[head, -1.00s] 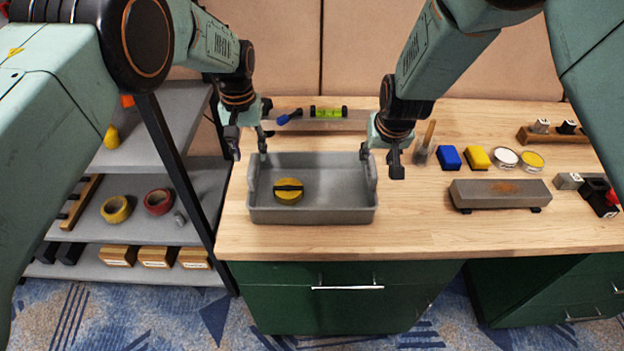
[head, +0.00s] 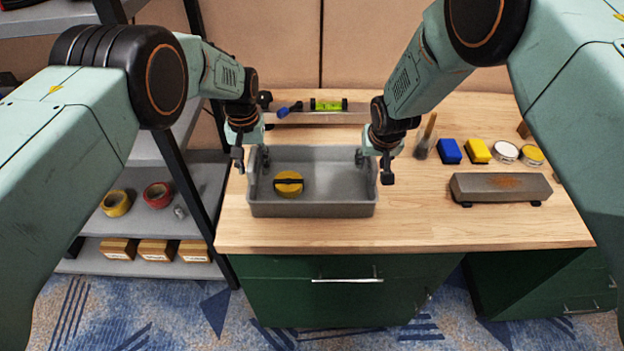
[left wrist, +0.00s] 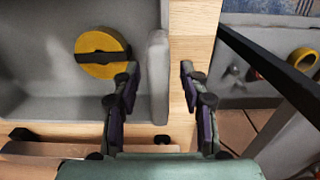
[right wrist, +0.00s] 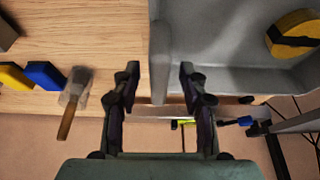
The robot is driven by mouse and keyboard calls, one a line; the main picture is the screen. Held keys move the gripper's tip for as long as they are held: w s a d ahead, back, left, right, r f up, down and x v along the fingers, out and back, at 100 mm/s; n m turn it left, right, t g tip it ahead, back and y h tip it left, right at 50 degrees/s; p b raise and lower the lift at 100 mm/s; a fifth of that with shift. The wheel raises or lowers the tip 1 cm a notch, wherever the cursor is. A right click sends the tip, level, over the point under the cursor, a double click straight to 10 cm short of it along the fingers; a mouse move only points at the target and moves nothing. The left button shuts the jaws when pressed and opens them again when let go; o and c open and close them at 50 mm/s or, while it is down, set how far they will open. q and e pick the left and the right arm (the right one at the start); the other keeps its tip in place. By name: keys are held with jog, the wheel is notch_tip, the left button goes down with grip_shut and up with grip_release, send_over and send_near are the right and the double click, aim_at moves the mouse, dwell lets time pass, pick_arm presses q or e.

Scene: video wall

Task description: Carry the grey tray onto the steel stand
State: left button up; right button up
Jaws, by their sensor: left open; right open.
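The grey tray (head: 312,210) rests on the wooden worktop, with a round yellow thing (head: 289,184) with a black bar inside it. My left gripper (head: 252,163) is open astride the tray's left end wall, one finger inside and one outside. In the left wrist view that wall (left wrist: 158,90) stands between the fingers with gaps beside it. My right gripper (head: 373,167) is open astride the right end wall, which shows between its fingers in the right wrist view (right wrist: 159,60). I cannot tell for sure which thing is the steel stand.
A shelf rack (head: 212,185) with tape rolls and boxes stands left of the worktop. A green spirit level (head: 328,105) lies behind the tray. A brush (head: 426,138), blue block (head: 449,151), yellow block (head: 478,151), tins and a long grey block (head: 500,188) are to the right.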

pick_arm(q)
jog(key=shift+s+f, duration=0.15)
jog(key=shift+f, duration=0.15)
pick_arm(e)
jog(key=shift+f, duration=0.25)
pick_arm(q)
jog(key=shift+d+f, duration=0.1)
pick_arm(e)
jog(key=shift+w+d+f, duration=0.15)
jog(key=shift+w+f, duration=0.05)
pick_arm(q)
jog(key=shift+w, duration=0.2)
jog(key=shift+c, duration=1.3)
pick_arm(e)
jog(key=shift+c, duration=1.3)
pick_arm(q)
jog(key=shift+s, duration=0.15)
jog(key=c, duration=0.3)
pick_arm(e)
jog(key=shift+s+r, duration=0.15)
jog(key=c, duration=0.3)
pick_arm(q)
grip_shut()
pick_arm(e)
grip_shut()
